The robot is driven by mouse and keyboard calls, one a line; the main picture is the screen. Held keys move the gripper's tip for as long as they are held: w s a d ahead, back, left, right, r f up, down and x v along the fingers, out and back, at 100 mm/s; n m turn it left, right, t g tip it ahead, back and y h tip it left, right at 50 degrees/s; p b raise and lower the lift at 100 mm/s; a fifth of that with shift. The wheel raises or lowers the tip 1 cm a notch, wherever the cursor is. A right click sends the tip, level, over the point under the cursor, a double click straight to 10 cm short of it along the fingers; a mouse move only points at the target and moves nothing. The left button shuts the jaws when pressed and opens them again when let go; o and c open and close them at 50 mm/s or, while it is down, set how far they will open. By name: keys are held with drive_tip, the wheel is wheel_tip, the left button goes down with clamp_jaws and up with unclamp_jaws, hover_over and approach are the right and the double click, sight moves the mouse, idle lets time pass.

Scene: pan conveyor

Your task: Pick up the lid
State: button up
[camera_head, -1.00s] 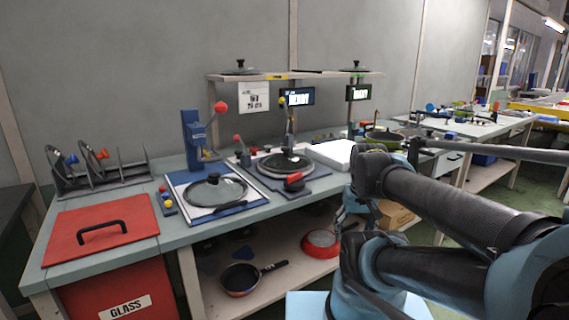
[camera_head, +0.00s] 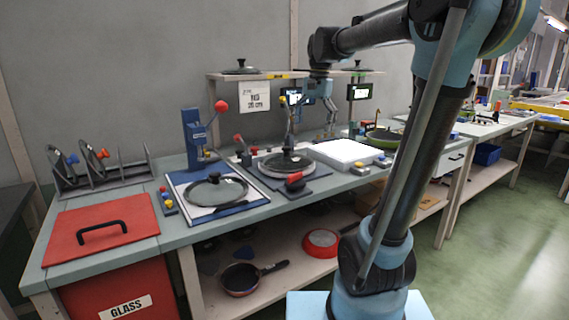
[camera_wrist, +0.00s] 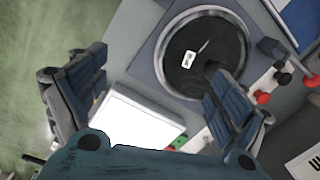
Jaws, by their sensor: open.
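Several lids are in view, and I cannot tell which one the task means. One glass lid (camera_head: 216,190) with a black knob lies on the left blue-edged station. Another lid (camera_head: 286,163) lies on the middle station; it shows in the wrist view as a dark disc with a pale rim and small label (camera_wrist: 215,50). Two more sit on the shelf, a left one (camera_head: 241,69) and a right one (camera_head: 357,70). My gripper (camera_head: 327,122) is open and empty, raised above the table near the shelf. In the wrist view its spread fingers (camera_wrist: 152,98) are above the white box and beside the middle lid.
A white box (camera_head: 347,152) stands right of the middle station, with a green pan (camera_head: 384,138) beyond. The shelf (camera_head: 285,76) with screens is close to my gripper. A lever press (camera_head: 195,140), lid rack (camera_head: 98,175) and red GLASS bin (camera_head: 100,230) are left.

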wheel_tip(320, 180, up, 5)
drive_tip(key=m, duration=0.2)
hover_over(287, 147)
drive_tip(key=d, duration=0.2)
drive_tip(key=shift+g, duration=0.4)
drive_tip(key=f, duration=0.4)
drive_tip(key=a+f, duration=0.1)
drive_tip(key=f, duration=0.7)
drive_tip(key=shift+s+a, duration=0.35)
drive_tip(key=shift+w+a+f, duration=0.1)
drive_tip(key=shift+f, duration=1.25)
drive_tip(key=shift+w+a+f, duration=0.1)
drive_tip(key=shift+f, duration=1.25)
drive_tip(key=shift+s, duration=0.15)
clamp_jaws()
